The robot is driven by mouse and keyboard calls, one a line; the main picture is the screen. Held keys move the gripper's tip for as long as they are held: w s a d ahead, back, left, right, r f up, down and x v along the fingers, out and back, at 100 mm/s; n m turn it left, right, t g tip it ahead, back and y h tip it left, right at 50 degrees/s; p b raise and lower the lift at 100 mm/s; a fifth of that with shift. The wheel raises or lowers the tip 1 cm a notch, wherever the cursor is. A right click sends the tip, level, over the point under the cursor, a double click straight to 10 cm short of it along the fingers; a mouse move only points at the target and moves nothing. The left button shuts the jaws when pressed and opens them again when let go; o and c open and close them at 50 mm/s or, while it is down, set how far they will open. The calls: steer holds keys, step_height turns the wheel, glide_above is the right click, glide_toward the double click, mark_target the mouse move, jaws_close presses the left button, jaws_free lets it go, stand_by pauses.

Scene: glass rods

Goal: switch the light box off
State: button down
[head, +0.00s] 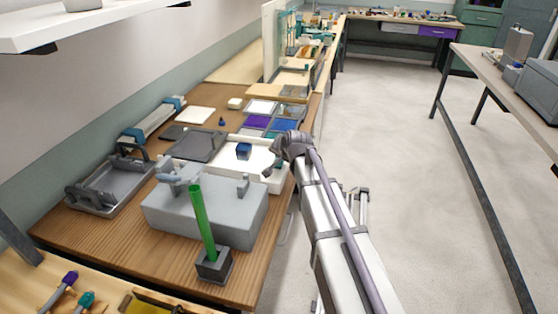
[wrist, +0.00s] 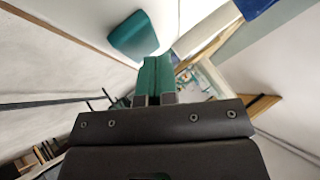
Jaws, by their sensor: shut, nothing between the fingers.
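A white, shallow box (head: 262,179), which looks like the light box, sits on the wooden bench with a dark blue block (head: 244,151) on it. I cannot tell from its white surface whether it is lit. My arm's end reaches its right edge in the head view, hiding that corner and most of my gripper. In the wrist view my gripper (wrist: 155,62) has its two teal fingers together, with nothing between them. A rounded teal piece (wrist: 132,35) shows just beyond and left of the fingertips. I cannot tell whether it is the switch, or whether the fingers touch anything.
A grey block-like unit (head: 205,218) stands in front of the white box, with a green rod (head: 203,220) upright in a dark holder (head: 214,265). A grey tray (head: 110,188) lies at left. Colored tiles (head: 257,122) lie behind. The floor (head: 400,150) at right is clear.

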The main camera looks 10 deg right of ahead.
stand_by(0.3)
steer(key=shift+f+b, duration=0.5)
steer(key=shift+f, duration=0.05)
steer(key=shift+r, duration=0.2)
steer(key=shift+r+p, duration=0.35)
steer(key=shift+p, duration=0.2)
step_height(320, 180, up, 6)
steer(key=p, duration=0.6)
steer(key=shift+r, duration=0.1)
